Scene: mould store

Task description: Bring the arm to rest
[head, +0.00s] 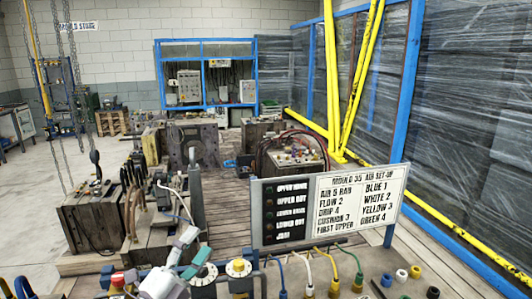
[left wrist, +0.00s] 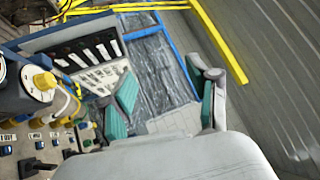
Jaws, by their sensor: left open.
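My left gripper (head: 199,254) shows at the lower left of the head view, with grey fingers and teal pads. It is above the front control bench, beside a white dial (head: 206,274) and a dial with a yellow knob (head: 239,267). In the left wrist view the two fingers of my left gripper (left wrist: 165,98) stand well apart. Nothing shows between them except the background behind. The yellow-knobbed dial is at the left of that view (left wrist: 44,82), apart from the fingers. My right gripper is in neither view.
A sign board (head: 356,205) stands behind blue, white, yellow and green hoses (head: 333,277). A red button (head: 117,280) is at the front left. Moulds (head: 194,142) stand behind. Chains (head: 75,70) hang at left.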

